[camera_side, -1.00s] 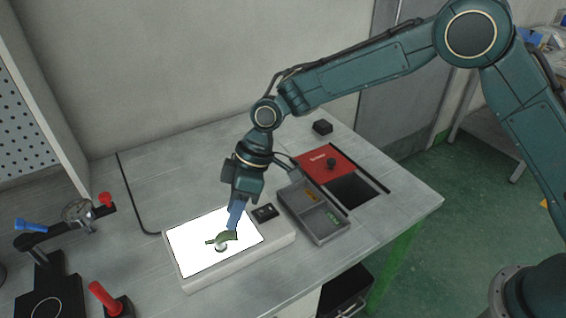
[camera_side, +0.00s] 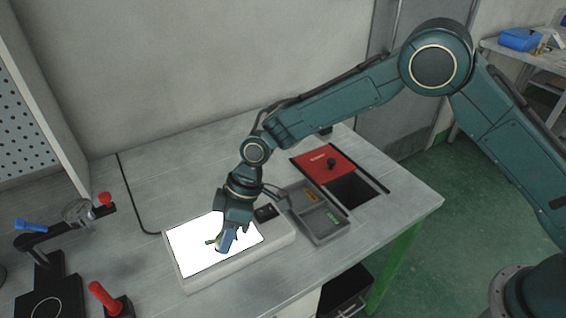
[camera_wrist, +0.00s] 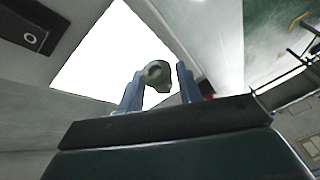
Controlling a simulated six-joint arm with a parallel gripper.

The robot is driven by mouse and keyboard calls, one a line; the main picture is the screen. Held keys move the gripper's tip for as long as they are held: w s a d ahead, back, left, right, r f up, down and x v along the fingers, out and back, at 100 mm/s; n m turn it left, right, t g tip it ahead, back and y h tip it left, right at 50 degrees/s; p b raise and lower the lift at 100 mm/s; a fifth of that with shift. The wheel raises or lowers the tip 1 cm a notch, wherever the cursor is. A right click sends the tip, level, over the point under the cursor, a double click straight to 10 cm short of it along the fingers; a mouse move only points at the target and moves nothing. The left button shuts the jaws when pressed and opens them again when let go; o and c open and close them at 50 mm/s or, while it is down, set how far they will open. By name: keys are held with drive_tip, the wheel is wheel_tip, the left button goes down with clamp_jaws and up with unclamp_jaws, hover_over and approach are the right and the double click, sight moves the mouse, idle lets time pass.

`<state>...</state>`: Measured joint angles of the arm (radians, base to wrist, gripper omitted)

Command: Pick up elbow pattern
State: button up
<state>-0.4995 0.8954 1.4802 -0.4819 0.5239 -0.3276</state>
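The green elbow pattern (camera_wrist: 158,76) lies on the lit white panel of the light box (camera_side: 190,262). In the wrist view it shows between the two blue fingers of my gripper (camera_wrist: 158,85), with its round open end facing the camera. A gap shows between the pattern and the right finger; the left finger is close to it, and contact there cannot be told. My gripper is open. In the side view my gripper (camera_side: 225,246) is down at the panel and hides most of the pattern; only a small green end (camera_side: 210,242) shows at its left.
A grey two-part tray (camera_side: 318,232) stands right of the light box, beside a red-lidded bin (camera_side: 330,163). A black switch (camera_side: 265,212) sits on the light box. A red-handled tool (camera_side: 104,298) and a clamp stand (camera_side: 45,270) are at the left.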

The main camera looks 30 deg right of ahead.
drive_tip(key=shift+f, duration=0.1)
idle(0.4)
clamp_jaws()
wheel_tip(320, 180, up, 20)
idle(0.9)
idle(0.5)
